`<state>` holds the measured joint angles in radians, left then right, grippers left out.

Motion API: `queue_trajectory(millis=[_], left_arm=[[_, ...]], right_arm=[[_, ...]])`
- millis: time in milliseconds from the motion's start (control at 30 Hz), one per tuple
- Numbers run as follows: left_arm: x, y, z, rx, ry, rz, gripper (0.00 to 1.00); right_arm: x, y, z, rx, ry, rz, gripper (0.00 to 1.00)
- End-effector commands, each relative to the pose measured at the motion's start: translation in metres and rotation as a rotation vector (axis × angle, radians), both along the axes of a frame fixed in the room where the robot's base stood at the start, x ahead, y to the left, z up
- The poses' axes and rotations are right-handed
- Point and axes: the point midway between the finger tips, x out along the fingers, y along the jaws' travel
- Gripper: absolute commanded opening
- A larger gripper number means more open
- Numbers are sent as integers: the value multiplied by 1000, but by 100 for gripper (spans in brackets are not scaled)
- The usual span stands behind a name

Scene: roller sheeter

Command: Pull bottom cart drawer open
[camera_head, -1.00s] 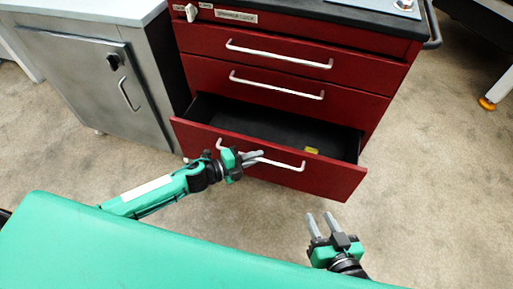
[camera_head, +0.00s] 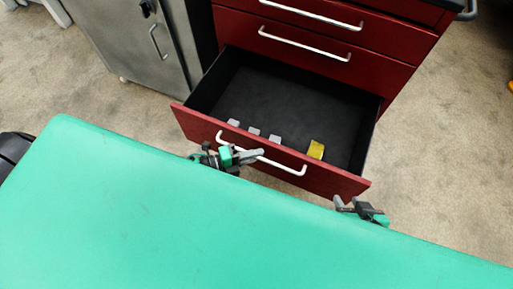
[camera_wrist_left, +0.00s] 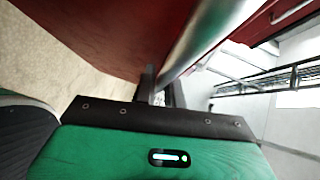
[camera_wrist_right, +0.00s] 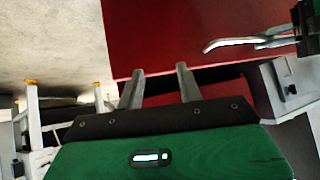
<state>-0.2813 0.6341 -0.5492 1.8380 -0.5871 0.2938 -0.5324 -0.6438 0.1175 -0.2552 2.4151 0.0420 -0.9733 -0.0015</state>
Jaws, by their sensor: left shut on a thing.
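The bottom drawer (camera_head: 345,183) of the red cart stands well out, with its dark inside (camera_head: 290,95) showing. Its silver bar handle (camera_head: 290,168) runs across the front. My left gripper (camera_head: 250,156) is shut on this handle near its left part; in the left wrist view the handle (camera_wrist_left: 205,35) passes at the fingers (camera_wrist_left: 158,88). My right gripper (camera_head: 348,204) is empty by the drawer front's right end. In the right wrist view its two fingers (camera_wrist_right: 158,88) are apart, with the red drawer front (camera_wrist_right: 205,35) beyond them.
A yellow block (camera_head: 316,150) and several small grey pieces (camera_head: 254,131) lie in the drawer. Closed red drawers (camera_head: 310,45) are above. A grey cabinet (camera_head: 130,50) stands left of the cart. Carpet (camera_head: 440,150) is free at the right.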

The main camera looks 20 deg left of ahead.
Motion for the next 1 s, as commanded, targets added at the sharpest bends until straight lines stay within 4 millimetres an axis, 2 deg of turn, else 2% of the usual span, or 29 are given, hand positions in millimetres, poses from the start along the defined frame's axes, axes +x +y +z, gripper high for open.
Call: queue_trajectory(millis=[300, 333, 367, 400, 833, 1000], left_arm=[[-1, 0, 0, 0, 0, -1, 0], [-1, 0, 0, 0, 0, -1, 13], [-1, 0, 0, 0, 0, -1, 19], [-1, 0, 0, 0, 0, -1, 20], [-1, 0, 0, 0, 0, 0, 20], [-8, 8, 1, 0, 1, 1, 20]], right_arm=[[0, 0, 0, -1, 2, -1, 36], [0, 0, 0, -1, 2, -1, 36], [0, 0, 0, -1, 2, -1, 36], [0, 0, 0, -1, 2, -1, 36], [0, 0, 0, -1, 0, -1, 36], [-1, -1, 0, -2, 5, 0, 36]])
